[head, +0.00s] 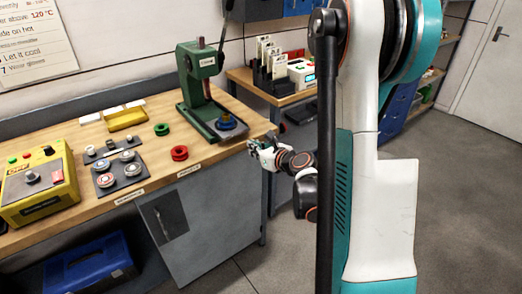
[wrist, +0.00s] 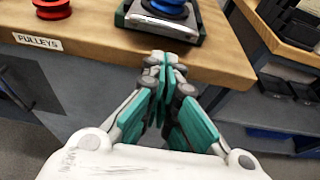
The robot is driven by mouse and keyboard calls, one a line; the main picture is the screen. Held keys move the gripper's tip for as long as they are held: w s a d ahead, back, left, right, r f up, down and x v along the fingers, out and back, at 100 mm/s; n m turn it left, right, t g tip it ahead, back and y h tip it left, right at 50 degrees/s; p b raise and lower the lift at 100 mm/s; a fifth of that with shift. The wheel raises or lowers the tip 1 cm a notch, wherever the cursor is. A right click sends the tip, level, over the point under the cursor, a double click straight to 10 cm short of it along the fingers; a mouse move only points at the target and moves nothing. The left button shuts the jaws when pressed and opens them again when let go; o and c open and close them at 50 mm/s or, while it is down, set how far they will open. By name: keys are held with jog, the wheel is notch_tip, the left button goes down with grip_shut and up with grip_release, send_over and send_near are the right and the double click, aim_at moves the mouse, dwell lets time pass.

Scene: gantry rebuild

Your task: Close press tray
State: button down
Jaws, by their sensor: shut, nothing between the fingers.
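The green press (head: 203,85) stands on the wooden workbench near its right end. Its grey tray (head: 236,134) sticks out at the front of the press base, with a blue round part (head: 226,122) on it. In the wrist view the tray (wrist: 186,34) and the blue part (wrist: 168,8) are at the top, cut off by the frame. My gripper (head: 253,148) is at the bench's front edge, just in front of the tray. In the wrist view my gripper (wrist: 165,58) is shut and empty, fingertips close to the tray's front edge. I cannot tell whether they touch it.
Red pulleys (head: 179,153) lie left of the press, above a "PULLEYS" label (wrist: 38,41). A yellow machine (head: 40,185) and a dark plate with round parts (head: 118,172) stand farther left. A second bench (head: 270,92) is behind on the right. Open floor (head: 450,190) lies right.

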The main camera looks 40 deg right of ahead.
aim_at(236, 134)
jog(key=shift+r+b+x, duration=0.2)
jog(key=shift+b+x, duration=0.15)
jog(key=shift+x, duration=0.85)
jog(key=shift+r+b+x, duration=0.15)
jog(key=shift+b+x, duration=0.2)
jog(key=shift+x, duration=0.8)
jog(key=shift+r+b+x, duration=0.2)
jog(key=shift+b+x, duration=0.15)
jog(key=shift+x, duration=0.85)
jog(key=shift+w, duration=0.15)
jog(key=w, duration=0.5)
jog(key=shift+a, duration=0.1)
jog(key=shift+s, duration=0.2)
